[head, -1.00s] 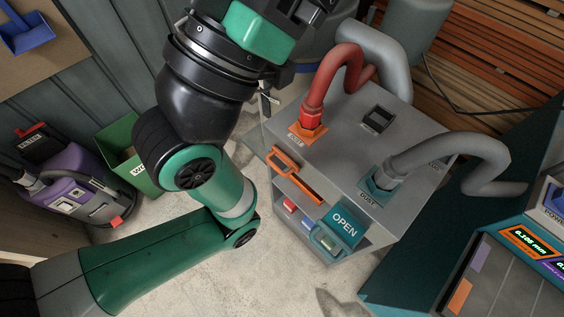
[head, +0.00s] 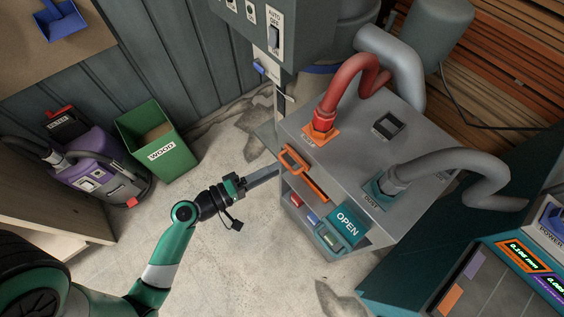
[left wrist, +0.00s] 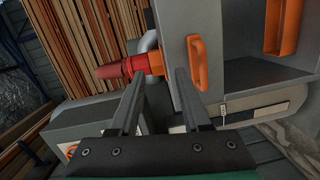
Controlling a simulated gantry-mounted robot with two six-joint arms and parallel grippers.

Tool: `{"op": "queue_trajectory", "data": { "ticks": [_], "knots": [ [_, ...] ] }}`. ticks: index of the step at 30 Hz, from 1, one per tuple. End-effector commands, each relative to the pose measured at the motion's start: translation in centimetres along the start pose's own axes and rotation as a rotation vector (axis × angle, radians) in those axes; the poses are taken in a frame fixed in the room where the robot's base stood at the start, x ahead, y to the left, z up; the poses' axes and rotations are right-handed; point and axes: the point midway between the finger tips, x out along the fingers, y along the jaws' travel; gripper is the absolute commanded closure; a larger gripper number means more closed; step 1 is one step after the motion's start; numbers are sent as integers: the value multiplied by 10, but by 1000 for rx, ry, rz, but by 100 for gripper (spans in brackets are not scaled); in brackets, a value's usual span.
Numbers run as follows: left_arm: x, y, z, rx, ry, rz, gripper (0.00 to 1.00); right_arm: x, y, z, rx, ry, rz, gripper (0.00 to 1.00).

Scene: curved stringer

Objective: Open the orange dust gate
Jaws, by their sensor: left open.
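The orange dust gate shows as an orange loop handle (head: 292,160) and a thin orange edge at the upper front of the grey cabinet; no plate stands out from it. The handle also shows in the left wrist view (left wrist: 197,62), just beyond and right of the fingertips. My left gripper (head: 278,172) is open and empty, its fingers pointing at the cabinet front slightly below and left of the handle, apparently apart from it. In the left wrist view its two fingers (left wrist: 161,74) stand wide apart. My right gripper is not in view.
A teal gate plate marked OPEN (head: 345,222) sticks out at the cabinet's right. A red hose (head: 345,88) and a grey hose (head: 450,162) rise from the top (head: 350,145). A green WOOD bin (head: 158,150) stands left. The floor (head: 240,225) between is clear.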

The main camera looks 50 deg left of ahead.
Motion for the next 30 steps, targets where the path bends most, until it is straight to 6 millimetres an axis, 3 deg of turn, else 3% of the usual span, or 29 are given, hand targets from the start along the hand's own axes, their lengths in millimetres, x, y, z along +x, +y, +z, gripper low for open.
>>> {"op": "queue_trajectory", "data": {
  "ticks": [1, 4, 6, 11, 17, 24, 30],
  "knots": [
    [-22, -21, 1, -58, 40, -64, 53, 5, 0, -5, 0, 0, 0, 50],
    [-50, -46, 3, -123, 97, -136, 53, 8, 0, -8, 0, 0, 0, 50],
    [-58, -52, 0, -141, 125, -152, 53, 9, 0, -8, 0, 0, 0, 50],
    [-56, -52, -4, -136, 132, -150, 53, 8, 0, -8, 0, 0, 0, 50],
    [-33, -55, -6, -132, 124, -149, 53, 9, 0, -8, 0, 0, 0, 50],
    [21, -63, -12, -131, 125, -147, 53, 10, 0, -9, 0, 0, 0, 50],
    [50, -68, -16, -133, 128, -148, 53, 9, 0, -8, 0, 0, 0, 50]
  ]
}}
